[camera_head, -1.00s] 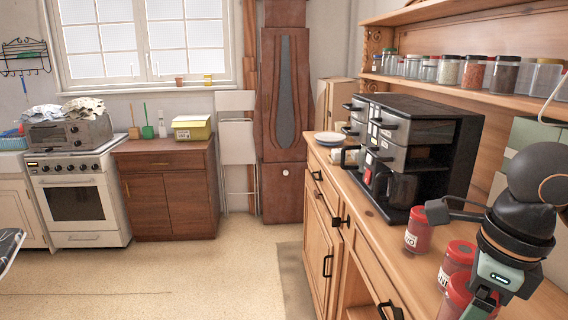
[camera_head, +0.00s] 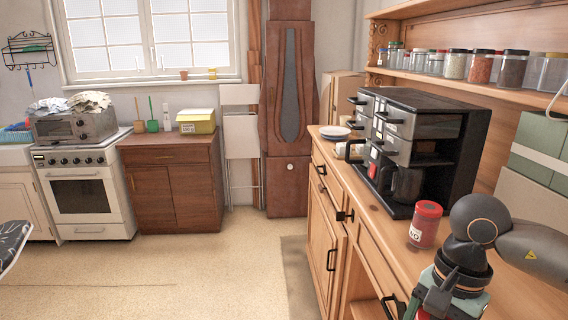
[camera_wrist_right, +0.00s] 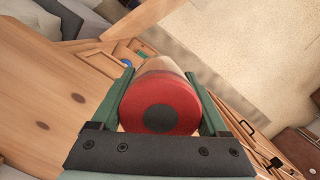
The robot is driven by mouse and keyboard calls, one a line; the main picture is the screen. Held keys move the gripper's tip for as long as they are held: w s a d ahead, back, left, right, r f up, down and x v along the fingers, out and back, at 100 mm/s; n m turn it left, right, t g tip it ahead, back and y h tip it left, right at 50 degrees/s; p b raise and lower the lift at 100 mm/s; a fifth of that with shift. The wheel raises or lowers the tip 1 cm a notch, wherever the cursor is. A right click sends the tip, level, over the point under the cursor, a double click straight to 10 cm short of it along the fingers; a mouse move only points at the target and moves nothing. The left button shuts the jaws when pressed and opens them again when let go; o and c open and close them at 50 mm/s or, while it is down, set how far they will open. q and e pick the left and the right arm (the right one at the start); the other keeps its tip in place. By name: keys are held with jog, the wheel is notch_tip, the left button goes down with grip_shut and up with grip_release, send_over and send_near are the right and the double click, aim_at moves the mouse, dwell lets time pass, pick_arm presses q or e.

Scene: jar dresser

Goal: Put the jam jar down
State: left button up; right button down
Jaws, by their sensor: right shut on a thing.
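My right gripper (camera_head: 430,303) is at the bottom right of the head view, low by the front of the wooden dresser top (camera_head: 391,208). In the right wrist view it (camera_wrist_right: 159,82) is shut on a jar with a red end and a dark round centre, the jam jar (camera_wrist_right: 180,115). The fingers are on either side of it. Floor and dresser front show beyond the jar, and I see no surface touching it. In the head view the held jar is mostly out of frame. Another red-lidded jar (camera_head: 425,225) stands upright on the dresser top. My left gripper is not in view.
A black and grey coffee machine (camera_head: 425,135) stands on the dresser behind the standing jar. A shelf of spice jars (camera_head: 482,66) runs above. Green boxes (camera_head: 538,150) are at the right. Drawer handles (camera_head: 395,306) stick out of the dresser front.

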jog(key=f+n, duration=0.1)
jog(key=n, duration=0.1)
jog(key=f+n, duration=0.2)
jog(key=n, duration=0.1)
jog(key=a+f+n+h, duration=0.1)
jog(key=f+n, duration=0.1)
jog(key=n, duration=0.1)
jog(key=shift+s+g, duration=0.15)
jog(key=shift+g, duration=0.25)
jog(key=shift+s+a+f+n, duration=0.1)
jog(key=shift+a+f+n, duration=0.1)
jog(key=shift+f+n, duration=0.95)
jog(key=shift+r+n, duration=0.25)
